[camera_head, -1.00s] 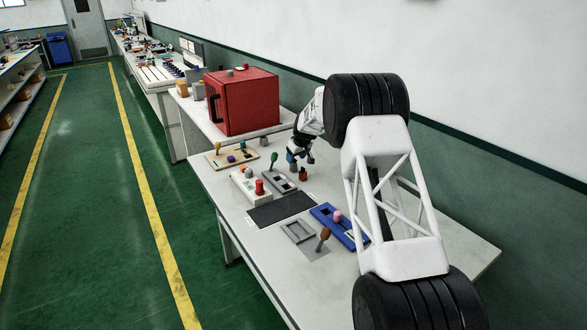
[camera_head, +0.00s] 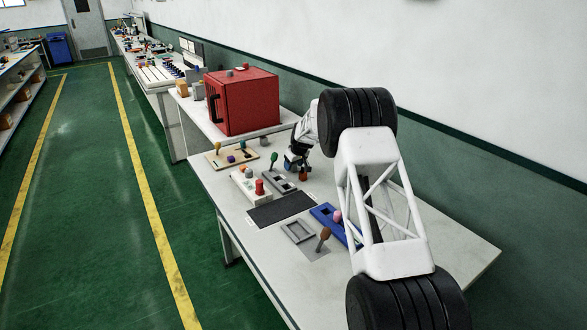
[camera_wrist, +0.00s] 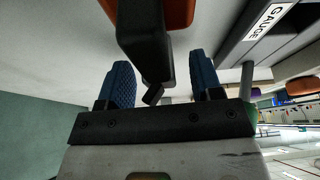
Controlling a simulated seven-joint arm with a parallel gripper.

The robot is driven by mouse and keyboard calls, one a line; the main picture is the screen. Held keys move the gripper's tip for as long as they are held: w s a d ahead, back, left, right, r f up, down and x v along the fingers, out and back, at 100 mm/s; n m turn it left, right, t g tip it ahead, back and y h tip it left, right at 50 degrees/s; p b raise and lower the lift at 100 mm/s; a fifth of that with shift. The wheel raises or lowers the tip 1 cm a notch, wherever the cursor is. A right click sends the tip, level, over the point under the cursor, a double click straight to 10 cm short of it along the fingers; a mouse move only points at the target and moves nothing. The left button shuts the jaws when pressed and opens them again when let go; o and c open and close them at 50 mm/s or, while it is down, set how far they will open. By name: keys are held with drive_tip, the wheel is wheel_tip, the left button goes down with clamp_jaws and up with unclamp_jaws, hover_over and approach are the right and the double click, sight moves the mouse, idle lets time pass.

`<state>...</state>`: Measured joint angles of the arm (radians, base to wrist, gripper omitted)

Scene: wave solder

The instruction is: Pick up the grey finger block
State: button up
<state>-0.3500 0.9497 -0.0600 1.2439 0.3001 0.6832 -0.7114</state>
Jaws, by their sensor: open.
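My gripper (camera_wrist: 165,80) is open, its two blue ribbed fingers apart with nothing clasped. In the wrist view a dark grey block (camera_wrist: 145,45) with a narrow lower end reaches into the gap between the fingers, nearer the left one. It looks like the grey finger block. An orange part (camera_wrist: 178,12) adjoins it at the top edge of the picture. In the head view my gripper (camera_head: 291,164) is low over the table, just left of a small orange-brown piece (camera_head: 303,175). The grey block cannot be told apart there.
A grey gauge tray (camera_head: 283,181) with a green-knobbed handle (camera_head: 274,159) lies close by on the table. A white block with a red knob (camera_head: 259,187), a dark mat (camera_head: 282,209) and a blue tray (camera_head: 325,215) are nearer. A red cabinet (camera_head: 245,105) stands behind.

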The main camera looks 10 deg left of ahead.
drive_tip(key=shift+c, duration=0.2)
idle(0.4)
clamp_jaws()
drive_tip(key=shift+r, duration=5)
